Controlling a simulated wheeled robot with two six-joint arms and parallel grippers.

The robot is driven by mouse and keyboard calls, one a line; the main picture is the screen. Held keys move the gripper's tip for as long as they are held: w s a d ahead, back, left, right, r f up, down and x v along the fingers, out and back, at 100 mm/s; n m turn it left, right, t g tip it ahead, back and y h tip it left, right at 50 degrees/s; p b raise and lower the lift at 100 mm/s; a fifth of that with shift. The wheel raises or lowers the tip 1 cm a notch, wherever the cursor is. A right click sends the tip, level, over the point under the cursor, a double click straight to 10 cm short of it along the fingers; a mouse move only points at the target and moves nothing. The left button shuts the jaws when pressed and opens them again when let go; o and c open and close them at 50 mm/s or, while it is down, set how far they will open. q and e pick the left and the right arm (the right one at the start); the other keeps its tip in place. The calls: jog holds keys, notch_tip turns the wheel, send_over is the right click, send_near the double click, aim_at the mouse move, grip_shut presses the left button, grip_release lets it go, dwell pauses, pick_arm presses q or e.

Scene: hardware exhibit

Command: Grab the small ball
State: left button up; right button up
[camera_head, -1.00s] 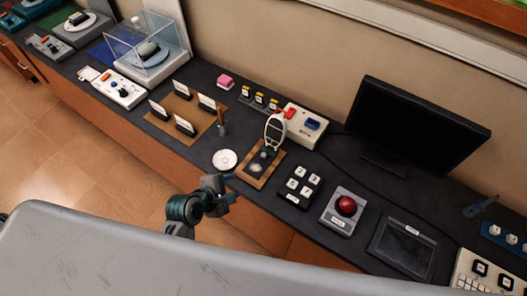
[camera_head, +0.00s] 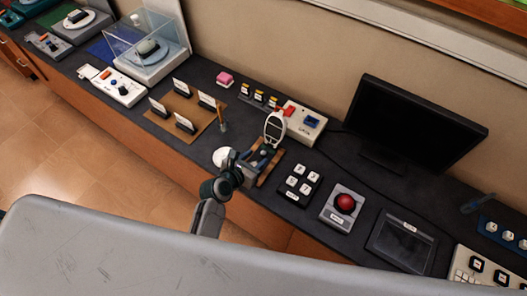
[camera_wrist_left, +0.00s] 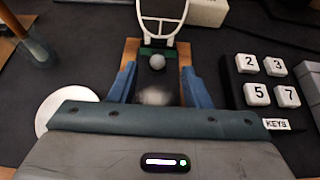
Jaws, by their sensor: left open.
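The small grey ball (camera_wrist_left: 157,62) sits on a wooden board (camera_wrist_left: 131,51) in the left wrist view, just in front of the base of an upright white-rimmed oval frame (camera_wrist_left: 158,22). My left gripper (camera_wrist_left: 158,78) is open, its two blue fingers over the board, one on each side. The ball lies between their lines, slightly beyond the fingertips, and touches neither. A blurred pale round patch (camera_wrist_left: 153,96) is nearer, between the fingers. In the head view my left gripper (camera_head: 257,158) covers much of the board, and I cannot make out the ball clearly. My right gripper is not in view.
A white round dish (camera_head: 223,156) is left of my gripper, partly hidden. A black key pad (camera_head: 299,185) and a red button box (camera_head: 342,208) stand to the right. A white box (camera_head: 303,123) and a monitor (camera_head: 418,122) are behind.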

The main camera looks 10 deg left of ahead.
aim_at(262, 153)
pick_arm(q)
jog(key=shift+f+p+x, duration=0.25)
jog(key=shift+p+x, duration=0.25)
jog(key=shift+x, duration=2.05)
jog(key=shift+s+a+r, duration=0.1)
jog(key=shift+s+a, duration=0.05)
grip_shut()
